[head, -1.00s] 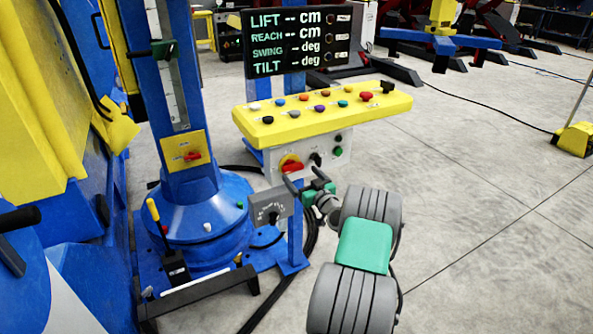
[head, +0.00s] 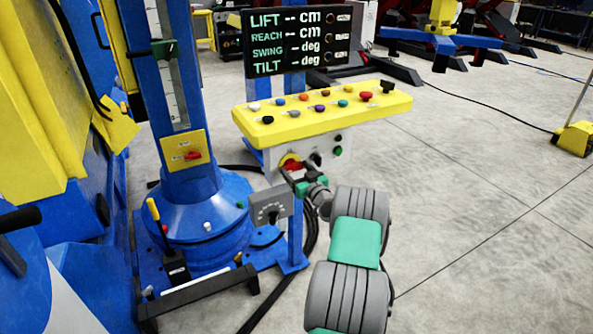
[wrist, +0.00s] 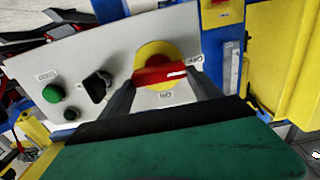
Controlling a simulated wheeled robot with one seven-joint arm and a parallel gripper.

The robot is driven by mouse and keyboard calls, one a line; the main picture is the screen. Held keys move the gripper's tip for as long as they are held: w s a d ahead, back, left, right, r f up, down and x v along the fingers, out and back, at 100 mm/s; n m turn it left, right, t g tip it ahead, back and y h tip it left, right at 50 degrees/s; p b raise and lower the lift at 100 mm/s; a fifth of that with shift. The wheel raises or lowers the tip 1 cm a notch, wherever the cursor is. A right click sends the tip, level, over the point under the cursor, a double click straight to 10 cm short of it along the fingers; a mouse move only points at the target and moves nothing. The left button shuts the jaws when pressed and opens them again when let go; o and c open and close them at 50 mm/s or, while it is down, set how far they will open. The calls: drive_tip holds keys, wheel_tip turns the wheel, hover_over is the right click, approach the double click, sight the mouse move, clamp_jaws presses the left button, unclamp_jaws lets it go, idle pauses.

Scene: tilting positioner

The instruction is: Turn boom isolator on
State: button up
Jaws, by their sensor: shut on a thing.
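A red rotary handle (wrist: 160,74) sits on a round yellow plate (wrist: 152,52) on the grey front of the console. Its white mark points right in the wrist view, toward a label that looks like OFF; another label, apparently ON, is below. My gripper (wrist: 160,86) has a finger on each side of this handle and is shut on it. In the head view my gripper (head: 288,174) partly covers the handle. A second red handle (head: 193,155) is on a yellow plate on the blue column. I cannot read which one is named boom isolator.
A black selector (wrist: 97,86) and a green button (wrist: 53,93) are beside the handle. The yellow console top (head: 330,112) carries several coloured knobs. A grey dial box (head: 270,208) on a blue post stands close left of my wrist.

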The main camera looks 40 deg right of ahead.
drive_tip(key=c, duration=0.5)
drive_tip(key=shift+m+b, duration=0.3)
drive_tip(key=shift+b, duration=0.1)
drive_tip(key=m+b, duration=0.2)
drive_tip(key=shift+d+f+m, duration=0.15)
drive_tip(key=shift+m, duration=0.15)
drive_tip(key=m+b, duration=0.2)
drive_tip(key=m, duration=0.2)
drive_tip(key=shift+d+m, duration=0.15)
drive_tip(key=shift+m, duration=0.15)
drive_tip(key=m+b, duration=0.1)
drive_tip(key=m, duration=0.4)
drive_tip(key=shift+s+d+f, duration=0.1)
drive_tip(key=m, duration=0.5)
drive_tip(key=shift+f, duration=0.15)
